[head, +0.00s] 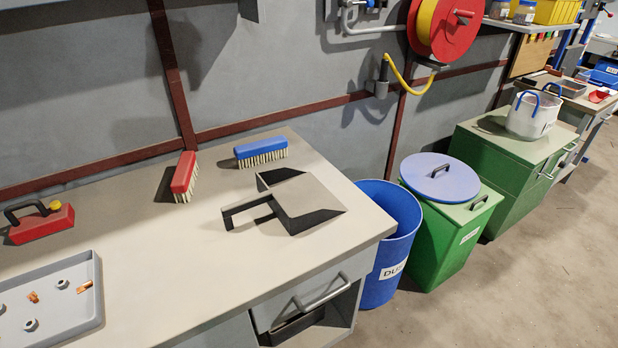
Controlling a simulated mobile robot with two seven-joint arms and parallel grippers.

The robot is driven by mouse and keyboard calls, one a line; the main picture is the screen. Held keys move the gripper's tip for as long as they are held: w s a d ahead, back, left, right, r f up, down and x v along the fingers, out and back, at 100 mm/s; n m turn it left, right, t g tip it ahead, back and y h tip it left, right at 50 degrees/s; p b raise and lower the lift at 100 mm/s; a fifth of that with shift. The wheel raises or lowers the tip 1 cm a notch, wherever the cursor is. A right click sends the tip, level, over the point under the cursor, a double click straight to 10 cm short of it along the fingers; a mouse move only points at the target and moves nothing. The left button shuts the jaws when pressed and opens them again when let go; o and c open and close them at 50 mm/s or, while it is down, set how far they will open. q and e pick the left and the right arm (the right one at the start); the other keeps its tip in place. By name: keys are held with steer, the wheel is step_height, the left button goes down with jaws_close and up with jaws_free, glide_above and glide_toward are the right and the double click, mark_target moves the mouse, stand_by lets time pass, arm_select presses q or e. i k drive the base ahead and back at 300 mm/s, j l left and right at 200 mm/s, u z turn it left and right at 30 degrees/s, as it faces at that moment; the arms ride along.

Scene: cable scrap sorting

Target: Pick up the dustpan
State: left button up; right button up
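The dustpan (307,198) lies on the workbench top near its right end. It has a flat grey pan with black side walls, and a dark loop handle (248,210) that points left toward the middle of the bench. Nothing touches it from above. Neither of my grippers shows in the head view.
A blue brush (260,150) and a red brush (184,177) are behind the dustpan. A grey tray (97,310) with small metal parts and a red tool (42,224) are at left. A blue bin (380,283) stands off the bench's right end. The front bench top (190,275) is clear.

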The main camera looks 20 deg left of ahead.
mark_target(300, 202)
steer(key=i+l+u, duration=0.6)
steer(key=i+l, duration=0.15)
